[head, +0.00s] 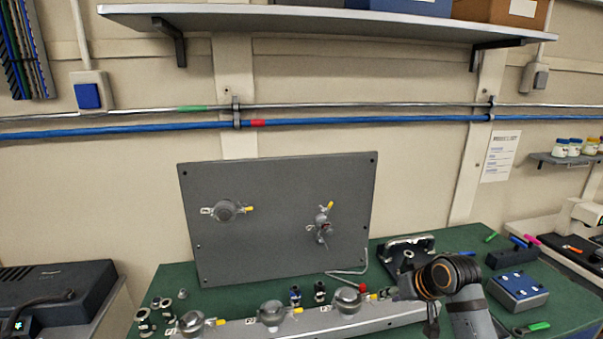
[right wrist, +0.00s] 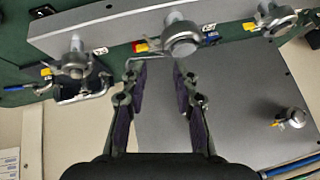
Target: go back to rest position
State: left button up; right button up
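My right arm (head: 462,290) comes in at the lower right of the head view, over the green table. My right gripper (right wrist: 160,72) is open in the right wrist view, its two dark fingers apart with nothing held between them. A round metal valve (right wrist: 181,40) on the grey rail shows just beyond the fingertips; I cannot tell the exact gap. In the head view the arm covers the rail's right end, and the fingers are hard to make out. My left gripper is not in view.
The grey panel (head: 275,240) stands upright with two fittings on it. The grey rail (head: 240,327) in front bears three round valves. Small fittings (head: 145,320) sit at left. A black bracket (head: 400,252) and blue-grey box (head: 518,290) stand near the arm. A shelf (head: 330,22) hangs above.

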jog(key=s+f+g+h, duration=0.2)
jog(key=s+f, duration=0.9)
jog(key=s, duration=0.2)
jog(key=s+d+f+h, duration=0.1)
jog(key=s+f, duration=0.1)
jog(key=s, duration=0.5)
jog(key=s+f+h, duration=0.1)
jog(key=s+f, duration=0.1)
jog(key=s, duration=0.6)
notch_tip(320, 180, down, 28)
jog(key=s+d+g+b, duration=0.2)
jog(key=d+b, duration=0.1)
pick_arm(q)
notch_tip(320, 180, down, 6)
jog(key=b, duration=0.3)
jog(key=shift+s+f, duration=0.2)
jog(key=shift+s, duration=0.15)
pick_arm(e)
jog(key=s+d+f+g, duration=0.1)
jog(key=s+f, duration=1.8)
jog(key=f, duration=0.1)
jog(key=shift+f, duration=0.4)
